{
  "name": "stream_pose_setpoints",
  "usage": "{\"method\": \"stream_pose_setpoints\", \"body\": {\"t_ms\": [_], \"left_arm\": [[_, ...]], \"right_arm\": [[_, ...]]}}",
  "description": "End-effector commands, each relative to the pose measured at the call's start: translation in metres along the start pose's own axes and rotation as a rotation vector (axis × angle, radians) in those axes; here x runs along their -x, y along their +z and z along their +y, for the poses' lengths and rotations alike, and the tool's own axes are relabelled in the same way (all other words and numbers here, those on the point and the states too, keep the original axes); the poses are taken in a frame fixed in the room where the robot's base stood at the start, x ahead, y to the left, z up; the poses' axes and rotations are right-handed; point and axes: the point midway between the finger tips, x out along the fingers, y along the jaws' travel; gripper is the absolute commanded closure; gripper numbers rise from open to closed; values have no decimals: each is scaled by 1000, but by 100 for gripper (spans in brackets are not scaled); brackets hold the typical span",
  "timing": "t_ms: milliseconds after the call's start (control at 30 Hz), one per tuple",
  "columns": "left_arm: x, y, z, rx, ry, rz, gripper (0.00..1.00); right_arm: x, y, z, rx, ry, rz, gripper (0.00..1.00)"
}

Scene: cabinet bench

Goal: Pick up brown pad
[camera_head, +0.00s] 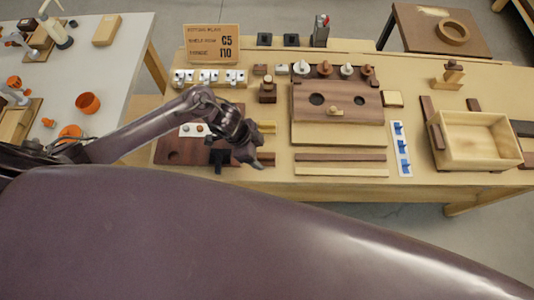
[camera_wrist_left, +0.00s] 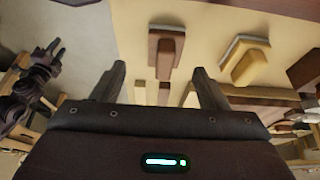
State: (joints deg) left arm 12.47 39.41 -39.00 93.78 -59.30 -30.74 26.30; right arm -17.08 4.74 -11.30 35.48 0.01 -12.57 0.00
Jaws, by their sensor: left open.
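The brown pad (camera_wrist_left: 166,35) shows in the left wrist view, lying on the pale bench top with a narrower brown block on it. It sits ahead of the open fingers of my left gripper (camera_wrist_left: 160,69), roughly centred between them in that picture and apart from both. Nothing is between the fingertips. In the head view my left gripper (camera_head: 255,160) is low over the left part of the bench; I cannot make out the brown pad there for certain. A dark jointed arm at the left of the wrist view looks like my right arm; its gripper (camera_wrist_left: 57,48) is too small to read.
A yellow pad on a grey base (camera_wrist_left: 248,58) lies beside the brown pad. A dark brown board (camera_head: 175,155) is left of my gripper. Long strips (camera_head: 340,171), a holed board (camera_head: 360,98) and an open wooden box (camera_head: 480,137) stand to the right.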

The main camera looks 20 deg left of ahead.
Motion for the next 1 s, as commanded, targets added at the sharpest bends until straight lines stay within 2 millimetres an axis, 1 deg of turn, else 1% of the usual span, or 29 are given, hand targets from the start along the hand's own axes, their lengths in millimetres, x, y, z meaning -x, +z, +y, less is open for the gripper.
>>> {"method": "stream_pose_setpoints", "body": {"t_ms": [33,100,200,300,400,533,667,767,1000], "left_arm": [[-4,-2,-1,2,0,2,33],[-11,-4,-3,2,0,1,33],[-24,-6,-5,2,0,1,33],[-39,-5,-6,2,0,1,33],[-48,-5,-6,1,-3,1,33],[-51,-4,-6,-1,-3,1,33],[-51,-4,-6,-1,-3,1,33],[-50,-4,-6,-1,-3,0,44],[-50,-4,-6,-1,-3,0,76]], "right_arm": [[3,9,-2,0,-2,-13,64],[6,16,-3,1,-4,-24,64],[11,18,-4,2,-5,-28,64],[11,14,-3,3,-4,-21,64],[12,2,-2,3,-3,-6,64],[12,-10,0,3,-1,13,64],[11,-10,-2,2,-2,14,64],[11,-7,-4,2,-5,9,64],[11,2,-6,1,-8,-3,64]]}}
